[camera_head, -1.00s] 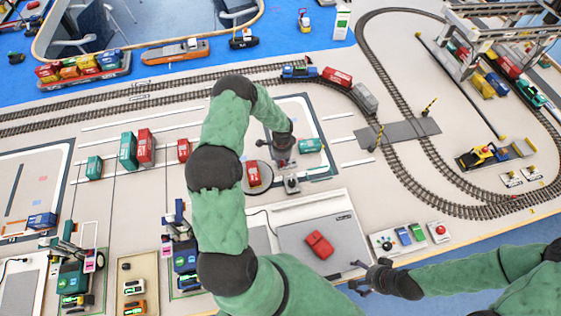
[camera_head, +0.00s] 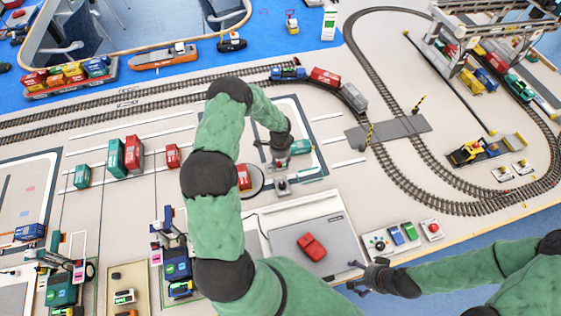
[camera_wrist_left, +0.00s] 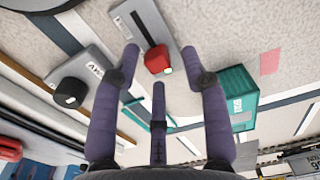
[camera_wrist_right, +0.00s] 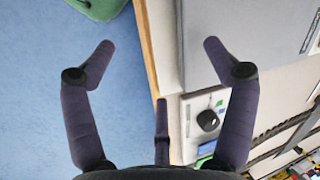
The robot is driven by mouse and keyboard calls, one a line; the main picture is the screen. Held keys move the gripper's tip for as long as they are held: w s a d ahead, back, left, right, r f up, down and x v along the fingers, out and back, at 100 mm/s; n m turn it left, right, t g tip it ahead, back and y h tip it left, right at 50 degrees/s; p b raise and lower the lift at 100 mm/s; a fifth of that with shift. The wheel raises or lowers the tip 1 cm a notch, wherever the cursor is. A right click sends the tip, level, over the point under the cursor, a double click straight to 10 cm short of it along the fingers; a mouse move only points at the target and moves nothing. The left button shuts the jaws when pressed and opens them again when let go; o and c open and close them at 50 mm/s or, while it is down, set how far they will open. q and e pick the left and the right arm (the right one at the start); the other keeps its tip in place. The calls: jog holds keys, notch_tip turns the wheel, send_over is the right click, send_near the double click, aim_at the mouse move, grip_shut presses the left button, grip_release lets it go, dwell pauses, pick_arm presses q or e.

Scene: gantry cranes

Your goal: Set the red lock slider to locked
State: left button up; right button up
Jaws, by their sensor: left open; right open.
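The red lock slider (camera_wrist_left: 158,60) is a small red block on a slotted grey plate (camera_wrist_left: 140,22) in the left wrist view. My left gripper (camera_wrist_left: 160,52) is open, with one fingertip on either side of the slider in that view. I cannot tell whether the fingers touch it. In the head view my left gripper (camera_head: 279,142) is over the far middle of the table and covers most of the slider. My right gripper (camera_head: 364,278) is open and empty near the table's front edge; it also shows in the right wrist view (camera_wrist_right: 158,50).
A black knob (camera_wrist_left: 70,92) on a grey plate is beside the slider. A teal container (camera_wrist_left: 237,97) lies close to the right finger. A red car (camera_head: 312,247) sits on a grey pad. A control panel (camera_head: 392,238) with buttons is near my right gripper.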

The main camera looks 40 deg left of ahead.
aim_at(281, 163)
pick_arm(q)
notch_tip(281, 163, up, 12)
jog(key=shift+f, duration=0.25)
dwell(0.6)
